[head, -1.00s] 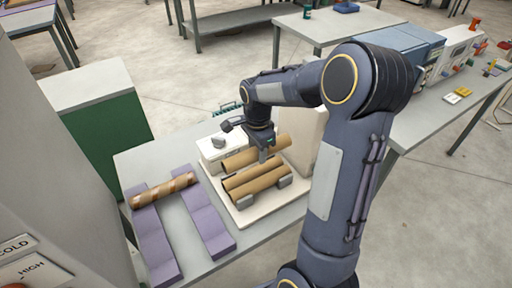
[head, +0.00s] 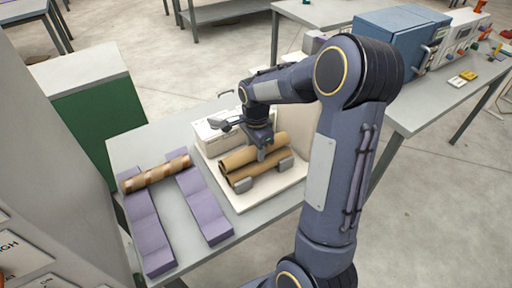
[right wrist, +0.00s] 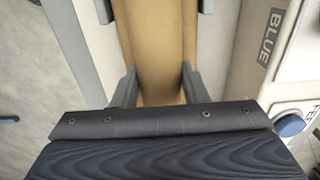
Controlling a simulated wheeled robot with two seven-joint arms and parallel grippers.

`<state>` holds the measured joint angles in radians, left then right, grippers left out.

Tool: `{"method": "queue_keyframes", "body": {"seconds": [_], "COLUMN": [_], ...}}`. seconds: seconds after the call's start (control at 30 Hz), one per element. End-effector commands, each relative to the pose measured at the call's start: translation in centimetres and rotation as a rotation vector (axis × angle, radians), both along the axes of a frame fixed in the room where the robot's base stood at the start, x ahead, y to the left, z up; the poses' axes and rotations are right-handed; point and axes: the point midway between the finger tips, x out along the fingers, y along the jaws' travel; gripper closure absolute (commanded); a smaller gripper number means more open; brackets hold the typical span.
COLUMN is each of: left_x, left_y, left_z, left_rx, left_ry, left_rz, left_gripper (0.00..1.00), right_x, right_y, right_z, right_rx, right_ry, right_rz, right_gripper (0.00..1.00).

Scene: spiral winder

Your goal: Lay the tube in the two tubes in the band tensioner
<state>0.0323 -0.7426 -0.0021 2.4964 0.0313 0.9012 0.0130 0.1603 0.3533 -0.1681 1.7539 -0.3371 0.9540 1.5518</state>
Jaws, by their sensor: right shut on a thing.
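My right gripper (head: 262,154) is shut on a brown cardboard tube (head: 238,159) over the band tensioner (head: 246,204), a cream plate with grey end blocks. A second brown tube (head: 263,169) lies lower, on the front side between the blocks. The other lower tube is hidden now behind the held one. The held tube looks very close to or touching the tubes below; I cannot tell which. In the right wrist view the held tube (right wrist: 158,45) runs between the two fingers (right wrist: 157,88). My left gripper is out of view.
A spiral-striped tube (head: 156,173) lies across two purple supports (head: 207,205) at the left of the table. A white box (head: 209,134) stands at the back of the tensioner. A green cabinet (head: 100,125) is beyond the table's left edge.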

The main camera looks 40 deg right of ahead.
Motion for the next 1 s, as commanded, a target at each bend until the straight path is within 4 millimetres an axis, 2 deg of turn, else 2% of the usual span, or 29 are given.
{"method": "queue_keyframes", "body": {"seconds": [0.03,0.2,0.47,0.57,0.9,1.0], "left_x": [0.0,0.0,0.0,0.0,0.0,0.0], "left_y": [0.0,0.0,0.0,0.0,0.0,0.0], "left_z": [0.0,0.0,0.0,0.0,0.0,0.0], "left_rx": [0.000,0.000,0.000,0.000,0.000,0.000], "left_ry": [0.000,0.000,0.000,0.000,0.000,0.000], "left_rz": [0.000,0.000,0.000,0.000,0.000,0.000], "left_gripper": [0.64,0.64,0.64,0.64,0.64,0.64], "right_x": [0.0,0.0,0.0,0.1,0.1,0.1], "right_y": [0.0,0.0,0.0,0.0,0.0,0.0], "right_z": [0.0,0.0,0.1,0.6,6.1,7.2], "right_rx": [0.000,0.000,0.000,-0.001,-0.002,-0.001], "right_ry": [0.000,0.000,0.000,-0.003,-0.005,-0.003], "right_rz": [0.000,0.000,0.000,0.001,0.000,0.001], "right_gripper": [0.58,0.35,0.35,0.35,0.35,0.35]}}
